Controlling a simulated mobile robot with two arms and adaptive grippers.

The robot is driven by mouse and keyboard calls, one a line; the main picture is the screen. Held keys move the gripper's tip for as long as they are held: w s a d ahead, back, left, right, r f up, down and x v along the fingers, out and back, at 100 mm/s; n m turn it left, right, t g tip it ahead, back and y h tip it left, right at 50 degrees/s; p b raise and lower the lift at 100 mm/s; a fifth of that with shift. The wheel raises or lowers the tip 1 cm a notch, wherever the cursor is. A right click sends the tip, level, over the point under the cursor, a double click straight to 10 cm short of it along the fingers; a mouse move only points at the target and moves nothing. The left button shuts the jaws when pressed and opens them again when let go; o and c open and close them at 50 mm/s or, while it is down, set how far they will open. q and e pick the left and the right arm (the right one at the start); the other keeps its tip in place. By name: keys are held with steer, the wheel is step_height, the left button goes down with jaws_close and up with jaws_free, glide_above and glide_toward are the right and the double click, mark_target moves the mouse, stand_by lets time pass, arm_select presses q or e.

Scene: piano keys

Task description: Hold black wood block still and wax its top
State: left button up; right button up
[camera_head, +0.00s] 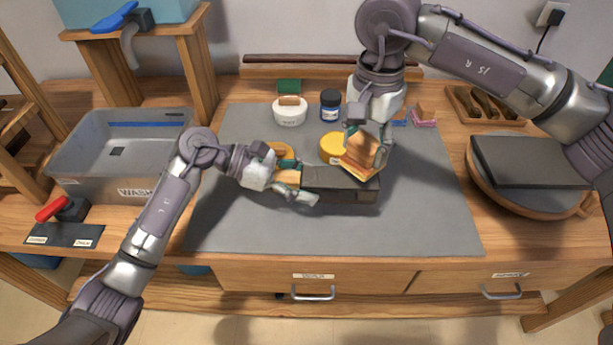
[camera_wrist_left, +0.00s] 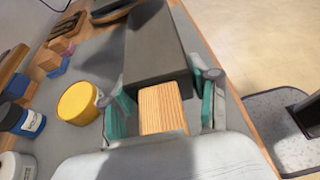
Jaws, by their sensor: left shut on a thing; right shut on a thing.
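The black wood block (camera_head: 340,184) lies lengthwise on the grey mat (camera_head: 420,225). My left gripper (camera_head: 297,184) is shut on its left end. In the left wrist view the gripper's teal pads (camera_wrist_left: 207,105) flank a light wood end piece (camera_wrist_left: 163,108), and the dark block (camera_wrist_left: 156,50) extends beyond it. My right gripper (camera_head: 366,150) is shut on a tan wooden applicator with an orange-yellow lower layer (camera_head: 358,166). The left wrist view does not clearly show the right gripper.
Behind the block stand a yellow-lidded tin (camera_head: 333,148), a white jar (camera_head: 290,112) and a blue jar (camera_head: 330,105). A grey wash bin (camera_head: 85,180) is left. A dark slab (camera_head: 530,160) on a round board is right. The mat's front is clear.

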mark_target(318, 176)
arm_select(q)
steer(key=shift+f, duration=3.8)
steer(key=shift+f, duration=0.25)
arm_select(e)
steer(key=shift+a+f, duration=0.1)
arm_select(q)
steer(key=shift+f, duration=0.1)
arm_select(e)
steer(key=shift+w+a+f, duration=0.1)
steer(key=shift+a+f, duration=1.6)
steer(key=shift+a, duration=0.2)
steer(key=shift+w+a+f, duration=0.1)
steer(key=shift+a+f, duration=1.55)
steer(key=shift+a, duration=0.2)
steer(key=shift+f, duration=0.15)
steer(key=shift+f, duration=1.75)
steer(key=shift+f, duration=0.65)
steer(key=shift+d, duration=0.15)
